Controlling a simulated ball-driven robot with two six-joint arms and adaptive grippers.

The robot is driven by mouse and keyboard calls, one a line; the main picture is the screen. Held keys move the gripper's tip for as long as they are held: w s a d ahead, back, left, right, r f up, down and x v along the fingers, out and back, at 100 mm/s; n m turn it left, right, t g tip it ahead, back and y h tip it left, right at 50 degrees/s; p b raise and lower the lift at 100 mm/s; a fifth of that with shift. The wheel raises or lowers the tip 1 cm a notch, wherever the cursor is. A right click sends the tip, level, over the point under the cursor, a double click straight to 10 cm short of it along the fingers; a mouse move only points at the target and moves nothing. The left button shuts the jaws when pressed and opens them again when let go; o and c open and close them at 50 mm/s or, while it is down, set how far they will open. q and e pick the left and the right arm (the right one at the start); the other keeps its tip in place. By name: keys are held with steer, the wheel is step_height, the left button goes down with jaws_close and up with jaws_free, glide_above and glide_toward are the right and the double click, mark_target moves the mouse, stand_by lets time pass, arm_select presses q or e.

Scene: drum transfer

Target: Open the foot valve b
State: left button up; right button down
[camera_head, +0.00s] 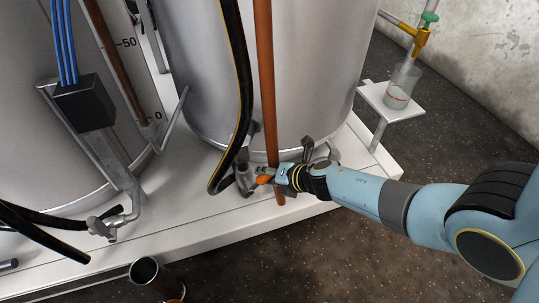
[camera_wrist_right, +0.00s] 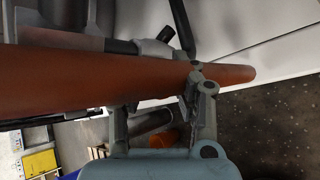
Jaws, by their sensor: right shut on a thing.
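The foot of the right-hand steel drum (camera_head: 285,60) carries a grey foot valve (camera_head: 243,180), partly hidden by the black hose and my right arm; I see no letter on it. In the right wrist view a red-brown pipe (camera_wrist_right: 100,82) crosses the fingers (camera_wrist_right: 162,108) and hides most of the grip. My left gripper is out of view.
The red-brown pipe (camera_head: 264,90) and a black hose (camera_head: 238,80) come down beside the valve. Another drum (camera_head: 40,140) with a grey valve (camera_head: 103,228) stands left. A dark open cylinder (camera_head: 146,272) is below the white platform (camera_head: 180,215). A beaker (camera_head: 401,88) sits at right.

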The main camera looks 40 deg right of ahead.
steer(key=a+r+h+p, duration=0.1)
steer(key=p, duration=0.1)
steer(key=w+a+r+n+h+p, duration=0.1)
steer(key=p, duration=0.1)
steer(key=shift+a+r+g, duration=0.1)
steer(key=shift+g, duration=0.3)
steer(key=shift+a+n+h+p, duration=0.3)
steer(key=shift+h+p, duration=0.1)
steer(key=shift+p, duration=0.1)
steer(key=shift+w+a+h, duration=0.15)
steer(key=shift+a+h, duration=0.05)
steer(key=shift+h, duration=0.1)
steer(key=shift+a+n+g+h, duration=0.4)
steer(key=shift+a+n+h, duration=0.1)
steer(key=shift+h, duration=0.1)
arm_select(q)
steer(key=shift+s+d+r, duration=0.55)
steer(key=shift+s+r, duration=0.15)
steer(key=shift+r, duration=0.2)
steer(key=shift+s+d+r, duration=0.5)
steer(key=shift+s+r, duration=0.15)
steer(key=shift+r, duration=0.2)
arm_select(e)
steer(key=shift+w+a+n+g+h, duration=0.25)
steer(key=shift+a+n+h, duration=0.25)
steer(key=shift+a+h, duration=0.3)
arm_select(q)
steer(key=shift+b, duration=0.3)
